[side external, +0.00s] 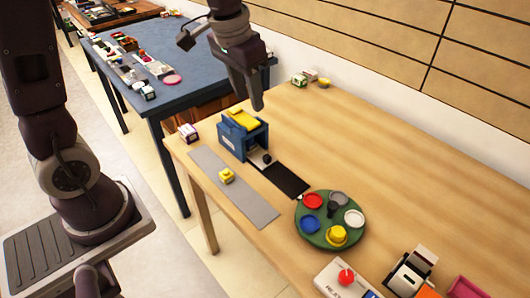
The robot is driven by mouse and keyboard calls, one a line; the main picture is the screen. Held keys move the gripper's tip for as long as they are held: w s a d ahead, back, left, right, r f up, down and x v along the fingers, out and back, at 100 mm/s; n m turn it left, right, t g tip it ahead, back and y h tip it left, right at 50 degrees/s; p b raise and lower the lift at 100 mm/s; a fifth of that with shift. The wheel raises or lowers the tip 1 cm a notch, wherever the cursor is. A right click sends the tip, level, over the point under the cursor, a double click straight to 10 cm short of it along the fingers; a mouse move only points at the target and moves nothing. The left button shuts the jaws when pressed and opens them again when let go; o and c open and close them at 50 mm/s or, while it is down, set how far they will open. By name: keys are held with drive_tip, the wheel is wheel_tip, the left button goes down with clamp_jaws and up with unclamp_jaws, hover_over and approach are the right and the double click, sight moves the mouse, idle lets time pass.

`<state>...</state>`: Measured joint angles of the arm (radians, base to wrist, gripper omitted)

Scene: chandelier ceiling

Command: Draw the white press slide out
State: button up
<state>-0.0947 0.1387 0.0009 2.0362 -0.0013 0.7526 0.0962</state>
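The blue press (231,145) with a yellow top piece (243,120) stands on the wooden table, near its left end. A small part of the white slide (256,153) shows low in the press's opening, with a dark round knob (267,158) at its front. The rest of the slide is hidden inside the press. My gripper (250,104) hangs above and just behind the press in the picture, fingers pointing down, apart from the slide and knob. Its fingers overlap in this view, so their opening is unclear. I see nothing held in it.
A black strip (288,182) runs from the press toward a green round tray (312,240) with coloured cups. A yellow block (227,176) sits on a grey strip (251,206). A red-knobbed box (335,279) stands at the front. The table's back right is clear.

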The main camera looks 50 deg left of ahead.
drive_tip(key=g, duration=0.2)
approach(267, 156)
drive_tip(key=f, duration=0.9)
drive_tip(key=shift+w+a, duration=0.15)
drive_tip(key=shift+w, duration=0.05)
clamp_jaws()
